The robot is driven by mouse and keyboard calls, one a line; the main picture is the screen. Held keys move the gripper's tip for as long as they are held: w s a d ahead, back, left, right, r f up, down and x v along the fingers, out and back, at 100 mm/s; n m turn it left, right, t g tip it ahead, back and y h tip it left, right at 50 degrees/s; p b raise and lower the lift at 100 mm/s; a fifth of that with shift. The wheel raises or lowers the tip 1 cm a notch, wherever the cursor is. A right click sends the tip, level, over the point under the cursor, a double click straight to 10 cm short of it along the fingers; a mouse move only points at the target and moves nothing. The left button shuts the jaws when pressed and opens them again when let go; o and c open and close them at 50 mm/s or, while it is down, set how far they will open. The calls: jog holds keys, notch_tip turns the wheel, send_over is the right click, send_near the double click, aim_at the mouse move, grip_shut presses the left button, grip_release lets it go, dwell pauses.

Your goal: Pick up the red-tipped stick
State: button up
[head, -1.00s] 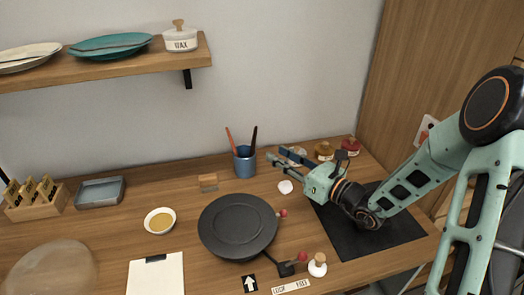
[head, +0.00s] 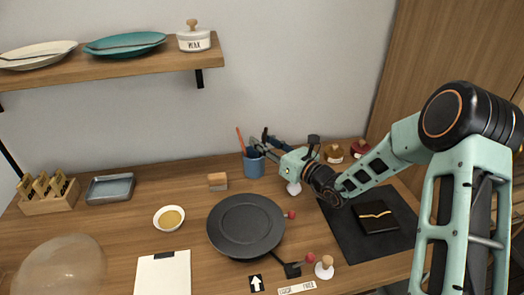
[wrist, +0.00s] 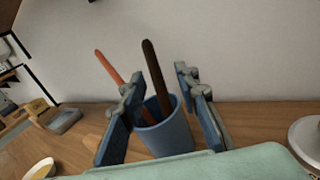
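A blue cup (head: 253,165) stands on the table and holds two sticks. One stick is orange-red (head: 240,139) and leans left; it also shows in the wrist view (wrist: 108,67). The other, a dark brown stick (wrist: 156,78), stands between my fingers in the wrist view. No separate red tip can be made out on either stick. My gripper (head: 261,142) is open at the cup, its fingers on either side of the cup (wrist: 168,137) in the wrist view. The orange-red stick's lower part passes behind the left finger. Contact cannot be told.
A dark turntable (head: 246,226) stands in front of the cup, with red knobs (head: 310,258) near it. A small wooden block (head: 217,181) is left of the cup. A bowl (head: 170,217) and a black mat (head: 345,238) flank the turntable. A shelf (head: 120,68) hangs above left.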

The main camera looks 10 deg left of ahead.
grip_shut()
dwell(0.3)
notch_tip(320, 180, up, 10)
jog(key=shift+p, duration=0.3)
jog(key=c, duration=0.7)
grip_release()
jog(key=shift+c, duration=0.2)
jog(key=shift+d, duration=0.1)
grip_shut()
